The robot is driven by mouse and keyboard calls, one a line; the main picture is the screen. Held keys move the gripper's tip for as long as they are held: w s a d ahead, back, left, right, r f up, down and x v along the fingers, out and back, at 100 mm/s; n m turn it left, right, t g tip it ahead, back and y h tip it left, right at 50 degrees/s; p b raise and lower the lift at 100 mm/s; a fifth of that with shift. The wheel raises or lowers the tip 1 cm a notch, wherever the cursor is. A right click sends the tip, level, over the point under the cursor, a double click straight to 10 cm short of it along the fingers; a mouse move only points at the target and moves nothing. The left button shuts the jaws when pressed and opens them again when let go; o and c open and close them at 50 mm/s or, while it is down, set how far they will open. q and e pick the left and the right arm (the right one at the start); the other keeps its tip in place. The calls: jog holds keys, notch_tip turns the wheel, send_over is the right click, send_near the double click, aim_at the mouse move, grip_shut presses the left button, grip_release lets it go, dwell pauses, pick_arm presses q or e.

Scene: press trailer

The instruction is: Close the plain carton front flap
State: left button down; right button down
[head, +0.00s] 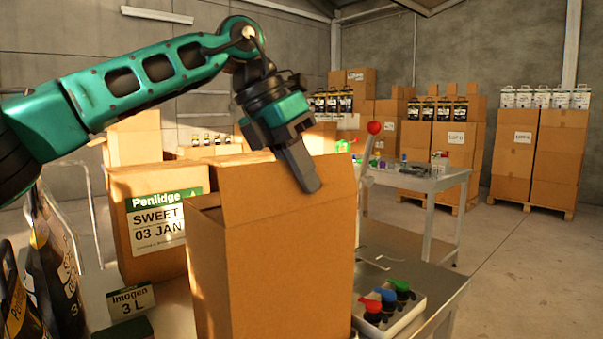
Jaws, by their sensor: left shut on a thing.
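The plain brown carton (275,285) stands upright in the near middle of the head view, with no label on the faces I see. A wide flap (255,192) stands raised along its top edge, about upright. My left gripper (304,172) reaches in from the upper left and is shut on this flap near its upper right part. One dark finger shows on the near face of the flap; the other finger is hidden behind it. The carton's inside is mostly hidden by the flap. My right gripper is not in view.
A labelled Penlidge carton (150,225) stands behind at the left. A red-knobbed lever (374,128) and a box of coloured knobs (388,305) are close at the right. Open floor lies farther right.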

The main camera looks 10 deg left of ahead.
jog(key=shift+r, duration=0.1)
pick_arm(q)
jog(key=shift+w+a+r+p, duration=0.1)
jog(key=shift+p, duration=0.5)
jog(key=g+h+p, duration=0.1)
jog(key=h+p, duration=0.1)
jog(key=p, duration=0.1)
jog(key=shift+w+a+n+g+p, duration=0.3)
jog(key=shift+a+g, duration=0.1)
jog(key=shift+a+f+h+p, duration=0.1)
jog(key=shift+f+h+p, duration=0.1)
jog(key=shift+h+p, duration=0.25)
jog(key=shift+w+a+f+n+g+h+p, duration=0.2)
jog(key=shift+g+h+p, duration=0.2)
jog(key=shift+h+p, duration=0.2)
jog(key=shift+w+a+f+n+g+h+p, duration=0.1)
jog(key=shift+f+n+g+h+p, duration=0.1)
jog(key=shift+g+h+p, duration=0.35)
jog(key=shift+f+p, duration=0.15)
jog(key=shift+p, duration=0.25)
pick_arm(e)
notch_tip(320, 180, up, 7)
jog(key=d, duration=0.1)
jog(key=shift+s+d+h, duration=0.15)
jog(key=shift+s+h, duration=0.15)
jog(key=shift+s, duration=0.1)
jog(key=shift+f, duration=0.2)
